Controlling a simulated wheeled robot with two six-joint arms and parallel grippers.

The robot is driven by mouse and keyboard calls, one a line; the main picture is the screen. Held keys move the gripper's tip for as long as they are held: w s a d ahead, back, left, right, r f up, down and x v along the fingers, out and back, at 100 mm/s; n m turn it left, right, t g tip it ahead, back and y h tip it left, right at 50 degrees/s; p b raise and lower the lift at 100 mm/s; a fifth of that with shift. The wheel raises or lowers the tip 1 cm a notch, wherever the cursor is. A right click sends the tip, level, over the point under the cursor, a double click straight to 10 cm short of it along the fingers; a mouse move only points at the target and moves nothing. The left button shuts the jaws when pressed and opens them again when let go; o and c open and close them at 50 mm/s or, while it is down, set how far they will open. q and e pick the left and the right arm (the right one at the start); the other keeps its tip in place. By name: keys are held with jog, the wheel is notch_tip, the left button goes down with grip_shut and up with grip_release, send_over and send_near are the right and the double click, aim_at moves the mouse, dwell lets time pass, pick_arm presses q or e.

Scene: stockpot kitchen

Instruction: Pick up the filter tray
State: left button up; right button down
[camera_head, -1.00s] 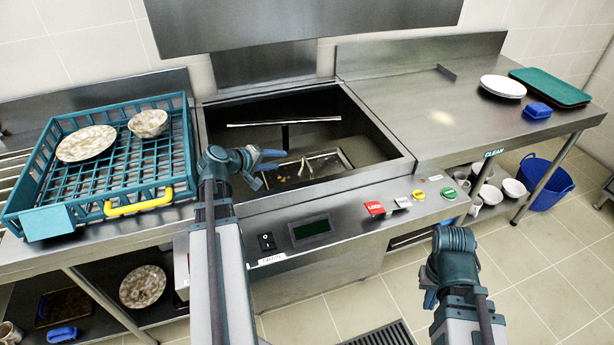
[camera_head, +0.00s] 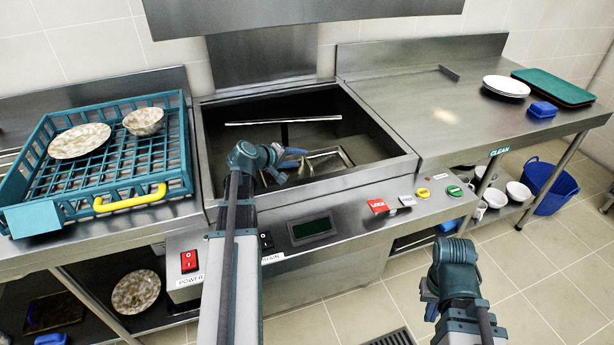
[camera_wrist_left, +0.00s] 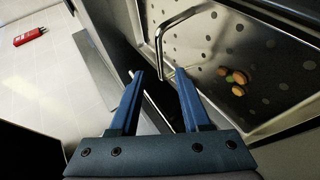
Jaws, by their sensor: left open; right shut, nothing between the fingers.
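The filter tray (camera_head: 331,160) is a perforated steel tray low inside the open wash tank. In the left wrist view the tray (camera_wrist_left: 207,45) shows round holes, a few orange and green food scraps, and a bent metal handle (camera_wrist_left: 178,21). My left gripper (camera_head: 292,164) is over the tank and hides part of the tray. In its wrist view the open, empty fingers (camera_wrist_left: 161,77) point toward the handle, whose lower end shows just beyond the gap between the tips. Contact cannot be told. My right gripper (camera_head: 430,298) is shut and empty, in front of the machine at the lower right.
The tank's steel rim (camera_head: 390,165) surrounds the opening, with a bar (camera_head: 283,122) across its back. A teal dish rack (camera_head: 110,190) with a plate and bowl stands left. The right counter (camera_head: 420,105) is mostly clear. A red power switch (camera_head: 189,261) is on the front panel.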

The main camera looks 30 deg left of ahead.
aim_at(302, 174)
pick_arm(q)
jog(key=b+x, duration=0.1)
jog(key=x, duration=0.2)
grip_shut()
dwell(1.4)
